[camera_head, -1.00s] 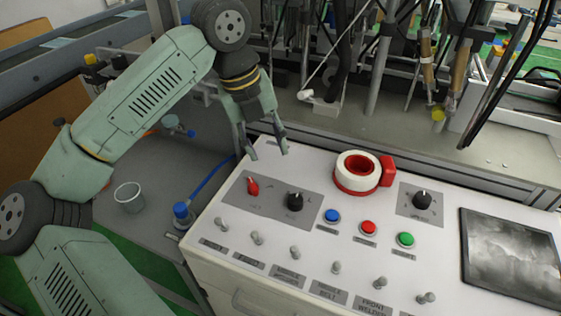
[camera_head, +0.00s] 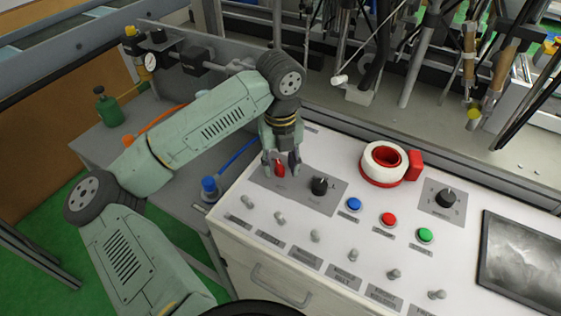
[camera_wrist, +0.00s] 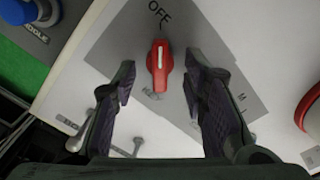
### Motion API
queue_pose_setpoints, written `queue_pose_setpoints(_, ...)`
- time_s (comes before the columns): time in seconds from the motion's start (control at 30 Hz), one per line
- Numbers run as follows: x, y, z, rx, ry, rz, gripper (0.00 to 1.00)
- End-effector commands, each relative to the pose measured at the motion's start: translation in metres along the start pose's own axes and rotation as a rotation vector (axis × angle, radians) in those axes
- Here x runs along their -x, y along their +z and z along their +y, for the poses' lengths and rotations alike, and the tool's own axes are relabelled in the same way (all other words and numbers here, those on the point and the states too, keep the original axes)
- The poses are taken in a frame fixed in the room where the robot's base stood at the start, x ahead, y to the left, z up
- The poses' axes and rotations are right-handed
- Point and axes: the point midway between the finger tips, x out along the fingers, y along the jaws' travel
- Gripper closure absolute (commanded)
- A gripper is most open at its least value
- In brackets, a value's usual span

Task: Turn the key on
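The key is a red rotary switch (camera_head: 280,169) on the grey plate (camera_head: 318,198) at the left of the white control panel. In the wrist view the red switch (camera_wrist: 159,66) has a white mark on it, pointing up at the word OFF. My gripper (camera_head: 281,163) is at the switch in the head view. In the wrist view my gripper (camera_wrist: 157,86) is open, with one finger on each side of the switch and a visible gap on both sides. The lower part of the plate is partly hidden by the fingers.
A black knob (camera_head: 320,186) stands close to the right of the switch. Blue (camera_head: 354,204), red (camera_head: 388,219) and green (camera_head: 425,235) buttons lie further right. A red and white ring-shaped button (camera_head: 384,161) stands behind them. Several toggle switches line the front.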

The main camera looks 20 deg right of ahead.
Motion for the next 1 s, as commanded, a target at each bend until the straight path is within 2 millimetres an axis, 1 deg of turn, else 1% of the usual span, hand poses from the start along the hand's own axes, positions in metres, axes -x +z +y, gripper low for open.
queue_pose_setpoints(0.27, -0.0012, 0.0002, 0.0001, 0.000, 0.000, -0.001, 0.61)
queue_pose_setpoints(0.83, -0.0008, 0.0002, 0.0000, 0.000, -0.001, 0.000, 0.99)
queue_pose_setpoints(1.0, -0.0009, 0.0002, 0.0001, -0.001, -0.001, -0.001, 1.00)
